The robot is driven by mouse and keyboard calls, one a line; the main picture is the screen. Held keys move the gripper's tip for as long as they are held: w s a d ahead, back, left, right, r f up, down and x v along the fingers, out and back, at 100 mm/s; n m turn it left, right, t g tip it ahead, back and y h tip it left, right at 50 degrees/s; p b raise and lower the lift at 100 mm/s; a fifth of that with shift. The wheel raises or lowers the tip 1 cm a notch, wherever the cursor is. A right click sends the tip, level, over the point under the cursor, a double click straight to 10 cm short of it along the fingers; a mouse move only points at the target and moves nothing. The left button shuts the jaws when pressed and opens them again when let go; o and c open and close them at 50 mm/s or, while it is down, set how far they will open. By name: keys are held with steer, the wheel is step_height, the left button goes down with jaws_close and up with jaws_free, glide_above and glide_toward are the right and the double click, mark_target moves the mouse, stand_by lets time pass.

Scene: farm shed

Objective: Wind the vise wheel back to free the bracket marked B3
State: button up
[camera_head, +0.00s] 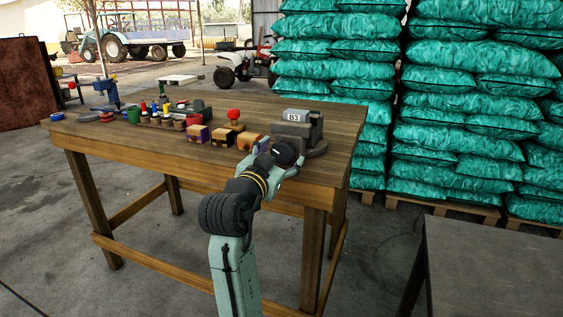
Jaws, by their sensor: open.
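The bracket (296,115) is a grey block with a white label reading B3. It sits at the top of a dark grey vise (316,130) at the right end of the wooden workbench (180,165). My gripper (287,156) is in front of the vise at the bench's front edge, and its jaws are open. A dark round part beside the fingers may be the vise wheel, but the gripper and wrist cover much of this area. I cannot tell whether the fingers touch the wheel.
Small boxes (223,137) and a red-topped item (234,115) stand left of the vise. Farther left are a tool rack (162,118), a green cup (134,115) and a blue tool (112,92). Stacked green sacks (460,135) stand behind; a dark table (495,265) is at right.

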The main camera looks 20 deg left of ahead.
steer(key=m+b, duration=0.2)
steer(key=m, duration=0.1)
steer(key=shift+f, duration=0.35)
steer(key=m+b, duration=0.3)
steer(key=m, duration=0.1)
steer(key=shift+m, duration=0.3)
steer(key=m+b, duration=0.2)
steer(key=m, duration=0.1)
steer(key=shift+s, duration=0.1)
steer(key=m+b, duration=0.2)
steer(key=m, duration=0.2)
steer(key=shift+m+b, duration=0.3)
steer(key=shift+b, duration=0.05)
steer(key=m+b, duration=0.3)
steer(key=m, duration=0.2)
steer(key=shift+r+m, duration=0.1)
steer(key=shift+m, duration=0.3)
steer(key=m+b, duration=0.1)
steer(key=m, duration=0.3)
steer(key=shift+r+m+b, duration=0.2)
steer(key=shift+m+b, duration=0.1)
steer(key=shift+m, duration=0.6)
steer(key=shift+c, duration=0.2)
